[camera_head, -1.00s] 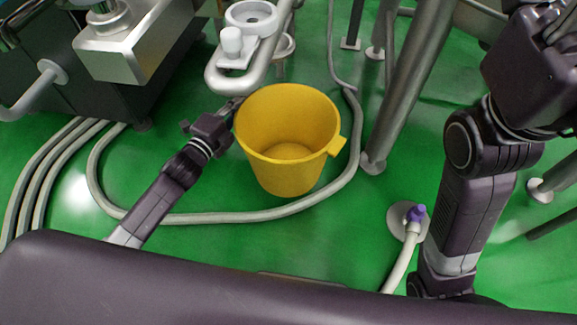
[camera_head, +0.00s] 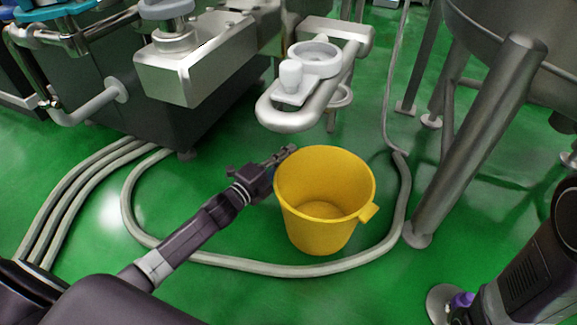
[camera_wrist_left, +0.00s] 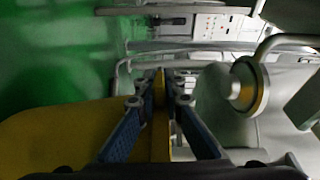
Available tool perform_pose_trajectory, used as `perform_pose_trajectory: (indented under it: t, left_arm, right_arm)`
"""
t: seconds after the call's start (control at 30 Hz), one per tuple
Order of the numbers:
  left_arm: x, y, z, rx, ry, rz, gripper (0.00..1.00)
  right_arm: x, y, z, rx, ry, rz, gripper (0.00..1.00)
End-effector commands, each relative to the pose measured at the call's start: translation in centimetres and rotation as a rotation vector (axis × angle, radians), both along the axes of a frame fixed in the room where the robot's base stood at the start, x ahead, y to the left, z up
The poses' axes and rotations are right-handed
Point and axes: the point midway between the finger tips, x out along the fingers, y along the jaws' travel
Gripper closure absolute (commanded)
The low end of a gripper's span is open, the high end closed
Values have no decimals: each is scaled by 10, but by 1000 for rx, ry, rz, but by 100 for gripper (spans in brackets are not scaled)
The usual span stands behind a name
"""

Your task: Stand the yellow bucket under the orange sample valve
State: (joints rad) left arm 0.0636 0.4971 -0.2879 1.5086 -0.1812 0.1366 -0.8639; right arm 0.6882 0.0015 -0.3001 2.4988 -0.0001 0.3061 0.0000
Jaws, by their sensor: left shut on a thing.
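The yellow bucket (camera_head: 322,235) is upright and looks empty, with a tab handle on its right side. My left gripper (camera_head: 283,157) is at the bucket's far left rim. In the left wrist view my left gripper (camera_wrist_left: 159,100) is shut on a yellow part of the bucket (camera_wrist_left: 60,130), between its two fingers. I cannot tell whether the bucket's bottom touches the floor. I cannot make out an orange sample valve in either view. Only a dark link of my right arm shows at the lower right; its gripper is out of view.
A metal pipe loop with a white knob (camera_head: 291,74) juts out just behind the bucket. A grey hose (camera_head: 250,265) curves around the bucket on the green floor. A steel tank leg (camera_head: 470,150) stands to the right. A dark machine cabinet (camera_head: 150,115) is at the left.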

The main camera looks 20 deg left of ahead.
Motion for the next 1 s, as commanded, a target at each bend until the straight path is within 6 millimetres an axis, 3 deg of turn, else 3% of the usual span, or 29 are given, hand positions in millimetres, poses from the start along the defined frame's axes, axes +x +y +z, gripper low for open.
perform_pose_trajectory:
  t: [0.27, 0.73, 0.77, 0.9, 1.0]
  left_arm:
    - [1, 0, -32, -5, -3, 0, 100]
    - [1, 0, -36, -5, -4, -1, 100]
    - [0, 0, -38, 0, 0, 0, 90]
    - [0, 0, -38, 0, 1, 1, 74]
    - [0, 0, -38, 0, 1, 1, 74]
  right_arm:
    - [-4, 0, -25, 0, -8, 0, 65]
    - [-4, 0, -27, -1, -8, 1, 65]
    - [-4, 0, -26, -1, -8, 1, 65]
    - [-4, 0, -26, -1, -8, 1, 65]
    - [-4, 0, -26, -1, -8, 1, 65]
